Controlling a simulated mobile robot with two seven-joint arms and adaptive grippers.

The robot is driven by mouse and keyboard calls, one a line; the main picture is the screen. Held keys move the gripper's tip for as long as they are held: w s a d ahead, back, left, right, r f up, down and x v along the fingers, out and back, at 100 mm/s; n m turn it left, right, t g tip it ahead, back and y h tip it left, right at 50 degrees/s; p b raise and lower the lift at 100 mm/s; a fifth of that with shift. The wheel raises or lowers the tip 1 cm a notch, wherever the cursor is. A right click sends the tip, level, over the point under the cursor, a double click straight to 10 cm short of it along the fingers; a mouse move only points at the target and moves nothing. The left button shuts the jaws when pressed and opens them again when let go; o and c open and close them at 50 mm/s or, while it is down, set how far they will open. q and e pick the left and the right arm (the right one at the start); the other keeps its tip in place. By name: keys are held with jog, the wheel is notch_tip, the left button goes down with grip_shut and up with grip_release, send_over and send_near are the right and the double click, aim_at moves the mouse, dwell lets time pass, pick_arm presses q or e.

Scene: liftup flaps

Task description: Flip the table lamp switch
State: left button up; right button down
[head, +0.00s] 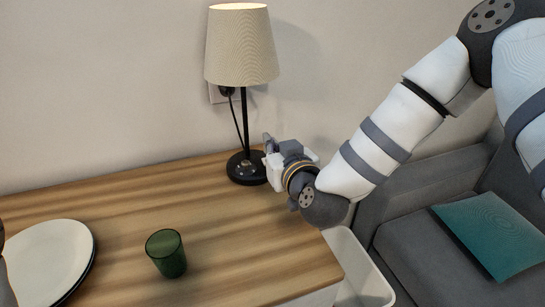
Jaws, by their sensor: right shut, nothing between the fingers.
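The table lamp (242,45) has a cream shade, a thin black stem and a round black base (240,172). It stands upright at the back right of the wooden table, against the wall. Small light spots show on top of the base; I cannot make out which is the switch. My right gripper (267,148) is at the right side of the stem, just above the base's right edge. Its fingers are small here, and it is shut and empty. I cannot tell whether it touches the lamp. My left gripper is not in view.
On the wooden table (215,230) stand a dark green glass (167,254) and a pale plate (48,257) at the left. A white bin (352,262) is beside the table's right edge. A grey sofa with a teal cushion (492,232) is at the right. The table's middle is free.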

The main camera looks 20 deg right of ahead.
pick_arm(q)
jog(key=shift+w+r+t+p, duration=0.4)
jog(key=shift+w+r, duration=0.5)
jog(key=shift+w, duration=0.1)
pick_arm(e)
jog(key=s+r, duration=0.1)
jog(key=s, duration=0.8)
jog(key=shift+s+d+r, duration=0.15)
jog(key=shift+s, duration=0.25)
